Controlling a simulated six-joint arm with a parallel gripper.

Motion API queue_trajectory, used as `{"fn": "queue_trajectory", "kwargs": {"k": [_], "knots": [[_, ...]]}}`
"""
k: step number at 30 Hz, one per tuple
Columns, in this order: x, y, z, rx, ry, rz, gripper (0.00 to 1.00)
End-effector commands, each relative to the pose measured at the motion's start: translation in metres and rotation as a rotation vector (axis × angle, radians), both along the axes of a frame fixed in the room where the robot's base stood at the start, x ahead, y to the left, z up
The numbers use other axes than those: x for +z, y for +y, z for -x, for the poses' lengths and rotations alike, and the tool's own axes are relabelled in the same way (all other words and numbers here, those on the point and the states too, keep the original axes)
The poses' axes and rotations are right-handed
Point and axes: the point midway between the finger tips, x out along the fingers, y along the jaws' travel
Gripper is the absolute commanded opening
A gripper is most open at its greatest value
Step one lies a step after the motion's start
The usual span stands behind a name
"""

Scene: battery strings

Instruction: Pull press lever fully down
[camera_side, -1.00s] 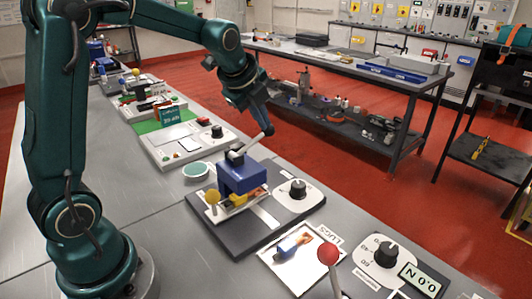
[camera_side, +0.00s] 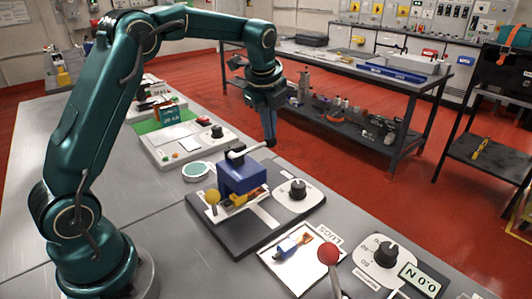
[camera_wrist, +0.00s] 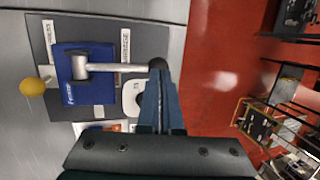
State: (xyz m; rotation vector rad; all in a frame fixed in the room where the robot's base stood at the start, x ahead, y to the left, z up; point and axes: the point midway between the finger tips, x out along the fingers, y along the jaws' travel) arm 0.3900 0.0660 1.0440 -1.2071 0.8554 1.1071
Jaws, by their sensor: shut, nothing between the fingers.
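The blue press (camera_side: 242,177) stands on a dark base plate (camera_side: 222,237). Its grey lever (camera_side: 250,150) reaches out to the right from the top of the press, close to level with a slight upward slope. In the wrist view the lever (camera_wrist: 118,67) ends in a black knob (camera_wrist: 158,64). My gripper (camera_side: 271,142) is shut and empty, pointing down at the lever's outer end. In the wrist view my gripper (camera_wrist: 159,78) covers part of the knob; whether it touches cannot be told.
A yellow ball knob (camera_side: 212,196) sits at the press's left, and a dial (camera_side: 298,188) at its right. A white LUGS tray (camera_side: 285,268), a red ball knob (camera_side: 328,254) and another dial (camera_side: 387,254) are nearer. A round green pad (camera_side: 196,170) lies behind.

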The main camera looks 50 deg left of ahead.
Motion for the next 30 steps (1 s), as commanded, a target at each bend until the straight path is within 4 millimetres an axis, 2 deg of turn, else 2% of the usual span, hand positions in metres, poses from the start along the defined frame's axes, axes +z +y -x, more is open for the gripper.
{"fn": "queue_trajectory", "kwargs": {"k": [12,30], "knots": [[-0.024,0.0,-0.01,-0.002,-0.005,-0.001,0.0],[-0.035,0.0,-0.01,-0.001,0.002,0.0,0.0]]}}
